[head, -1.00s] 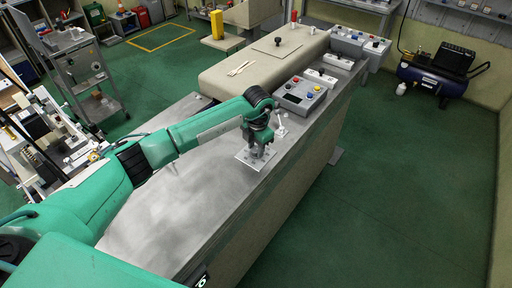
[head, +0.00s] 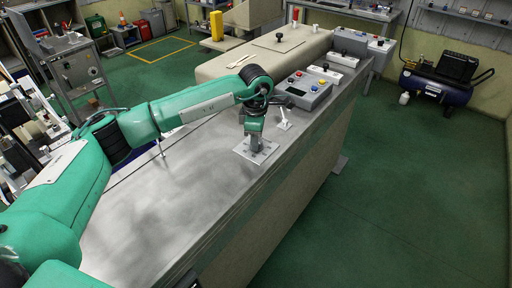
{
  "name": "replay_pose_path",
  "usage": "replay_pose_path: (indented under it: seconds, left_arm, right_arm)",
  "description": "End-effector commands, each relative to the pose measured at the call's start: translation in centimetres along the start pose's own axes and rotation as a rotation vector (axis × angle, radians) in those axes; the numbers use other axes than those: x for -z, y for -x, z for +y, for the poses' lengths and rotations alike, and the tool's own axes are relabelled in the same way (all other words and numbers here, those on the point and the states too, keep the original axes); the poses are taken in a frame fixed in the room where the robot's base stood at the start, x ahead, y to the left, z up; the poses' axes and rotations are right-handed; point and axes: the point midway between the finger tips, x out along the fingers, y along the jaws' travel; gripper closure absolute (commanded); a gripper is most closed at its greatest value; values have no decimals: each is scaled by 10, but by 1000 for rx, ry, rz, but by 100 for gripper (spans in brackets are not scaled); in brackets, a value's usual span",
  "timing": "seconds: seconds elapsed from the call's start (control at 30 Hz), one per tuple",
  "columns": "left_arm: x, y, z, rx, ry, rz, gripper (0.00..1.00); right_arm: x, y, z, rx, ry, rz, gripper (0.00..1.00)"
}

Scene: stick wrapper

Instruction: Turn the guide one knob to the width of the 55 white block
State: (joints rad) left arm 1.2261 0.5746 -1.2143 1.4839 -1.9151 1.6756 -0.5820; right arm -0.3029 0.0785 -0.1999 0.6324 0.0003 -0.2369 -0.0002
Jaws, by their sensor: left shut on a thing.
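My left gripper (head: 255,143) points down at a small square metal plate (head: 266,154) on the steel bench top (head: 165,205). Its fingers are shut on the small knob at the plate, which they and the wrist mostly hide. I cannot read the knob's setting. A small white lever-like fitting (head: 284,125) stands on the bench just behind the plate, apart from the gripper. I cannot pick out the 55 white block. My right gripper is not in view.
A grey control box (head: 304,91) with coloured buttons stands behind the plate. A beige machine cover (head: 228,66) with a dark knob lies at the back. The front bench top is bare. Green floor (head: 410,190) is open on the right.

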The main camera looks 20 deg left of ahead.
Motion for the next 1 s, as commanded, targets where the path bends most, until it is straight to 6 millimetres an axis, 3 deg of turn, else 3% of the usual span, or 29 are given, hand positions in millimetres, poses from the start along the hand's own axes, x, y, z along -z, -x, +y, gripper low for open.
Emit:
replay_pose_path:
  seconds: [0.03,0.1,0.6,0.8,1.0]
  left_arm:
    - [0,-5,1,-4,-44,-2,89]
    - [0,-5,1,-3,-111,-5,89]
    - [0,-3,1,-3,-567,-28,89]
    - [1,-2,1,-1,-706,-34,89]
    - [1,-1,1,0,-798,-39,89]
  right_arm:
    - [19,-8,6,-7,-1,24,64]
    - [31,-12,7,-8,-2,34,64]
    - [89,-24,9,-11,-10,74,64]
    - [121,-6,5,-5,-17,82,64]
    - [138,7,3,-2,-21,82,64]
